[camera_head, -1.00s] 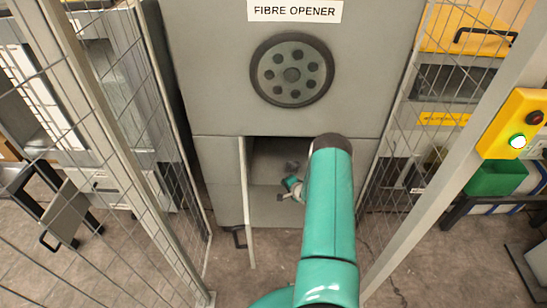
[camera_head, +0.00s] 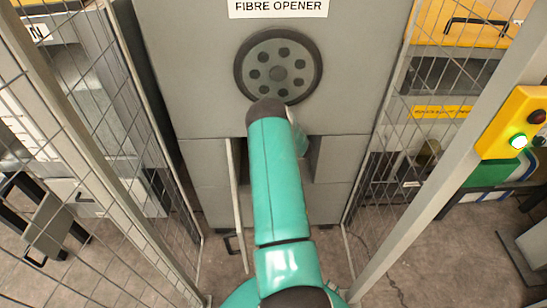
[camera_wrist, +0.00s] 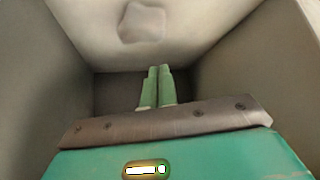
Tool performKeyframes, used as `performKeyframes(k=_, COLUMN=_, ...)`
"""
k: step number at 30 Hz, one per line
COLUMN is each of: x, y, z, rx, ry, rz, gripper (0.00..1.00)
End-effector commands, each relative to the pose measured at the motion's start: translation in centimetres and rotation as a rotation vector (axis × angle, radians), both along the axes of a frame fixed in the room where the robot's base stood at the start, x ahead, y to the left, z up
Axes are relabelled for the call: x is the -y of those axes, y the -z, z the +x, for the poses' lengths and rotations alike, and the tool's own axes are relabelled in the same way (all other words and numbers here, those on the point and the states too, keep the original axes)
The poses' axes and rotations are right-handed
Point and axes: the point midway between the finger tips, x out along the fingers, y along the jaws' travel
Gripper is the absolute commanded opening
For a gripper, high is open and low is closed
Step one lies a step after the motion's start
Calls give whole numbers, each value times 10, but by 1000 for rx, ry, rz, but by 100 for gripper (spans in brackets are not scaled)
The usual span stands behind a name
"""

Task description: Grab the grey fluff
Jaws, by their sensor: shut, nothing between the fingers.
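The grey fluff (camera_wrist: 143,22) is a small soft grey lump on the pale surface inside the compartment, near the top of the wrist view. My gripper (camera_wrist: 159,70) has its two green fingers together with nothing between them. It is inside the compartment, and its fingertips show below the fluff in the picture, apart from it. In the head view my arm covers most of the opening, so the fluff and my gripper are hidden there.
The grey fibre opener (camera_head: 200,80) has a low opening with its door (camera_head: 238,205) swung open on the left. Compartment walls (camera_wrist: 235,65) stand close on both sides of my gripper. Mesh fences (camera_head: 150,120) flank the machine, with a yellow control box (camera_head: 510,120) at right.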

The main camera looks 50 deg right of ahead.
Motion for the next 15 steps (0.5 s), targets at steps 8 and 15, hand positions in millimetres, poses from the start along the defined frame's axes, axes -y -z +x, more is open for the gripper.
performKeyframes(k=8, x=12, y=37, z=23, rx=-1, ry=3, rz=0, gripper=0)
performKeyframes(k=15, x=20, y=63, z=45, rx=0, ry=2, rz=0, gripper=0)
